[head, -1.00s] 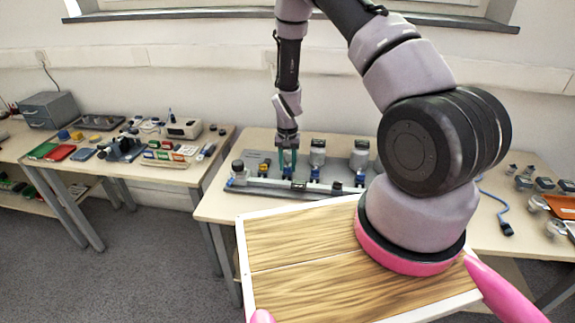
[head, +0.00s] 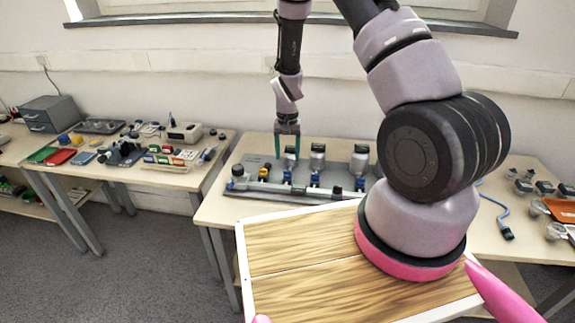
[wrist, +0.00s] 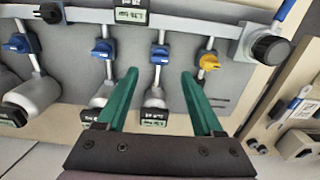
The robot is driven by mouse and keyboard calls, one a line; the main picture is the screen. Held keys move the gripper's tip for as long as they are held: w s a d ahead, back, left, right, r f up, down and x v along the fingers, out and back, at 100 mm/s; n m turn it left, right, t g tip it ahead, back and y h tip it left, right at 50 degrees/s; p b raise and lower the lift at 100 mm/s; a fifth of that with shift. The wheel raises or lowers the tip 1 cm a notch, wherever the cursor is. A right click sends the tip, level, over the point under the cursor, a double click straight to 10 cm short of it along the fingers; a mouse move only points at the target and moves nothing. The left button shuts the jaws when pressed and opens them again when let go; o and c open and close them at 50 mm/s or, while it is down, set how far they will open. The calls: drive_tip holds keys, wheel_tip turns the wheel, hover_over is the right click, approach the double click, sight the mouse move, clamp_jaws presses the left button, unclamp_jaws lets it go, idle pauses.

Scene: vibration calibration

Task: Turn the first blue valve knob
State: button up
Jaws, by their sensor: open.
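My gripper (head: 288,157) is open and empty, with green fingers pointing down above the valve panel (head: 232,192). In the wrist view my gripper (wrist: 159,73) has a fingertip on each side of a gap, and the blue valve knob (wrist: 159,54) beside the yellow one lies just beyond that gap, untouched. This blue knob (head: 287,176) shows below the fingertips in the head view. A second blue knob (wrist: 103,48) and a third (wrist: 20,43) sit farther left in the wrist view. The yellow knob (wrist: 208,61) is right of the fingers.
Grey-and-white cylinders (head: 317,157) stand on the panel behind the knobs. A black round knob (wrist: 271,48) ends the pipe. Small digital displays (wrist: 154,117) sit near the fingers. A wood-topped tray (head: 300,240) is in front, and a cluttered side table (head: 165,178) stands left.

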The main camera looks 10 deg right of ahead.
drive_tip(key=shift+r, duration=2.05)
drive_tip(key=s+d+r+t+y, duration=0.1)
drive_tip(key=s+r+t, duration=0.1)
drive_tip(key=r, duration=1.1)
drive_tip(key=s+d+r+t+y, duration=0.1)
drive_tip(key=s+d+r, duration=0.15)
drive_tip(key=r, duration=1.05)
drive_tip(key=s+d+r+t, duration=0.1)
drive_tip(key=s+r+t, duration=0.1)
drive_tip(key=s+r, duration=0.5)
drive_tip(key=s+d+r+t, duration=0.1)
drive_tip(key=s+r+t, duration=0.1)
drive_tip(key=s+r, duration=0.6)
drive_tip(key=s, duration=0.5)
drive_tip(key=shift+r, duration=0.25)
drive_tip(key=shift+d, duration=0.1)
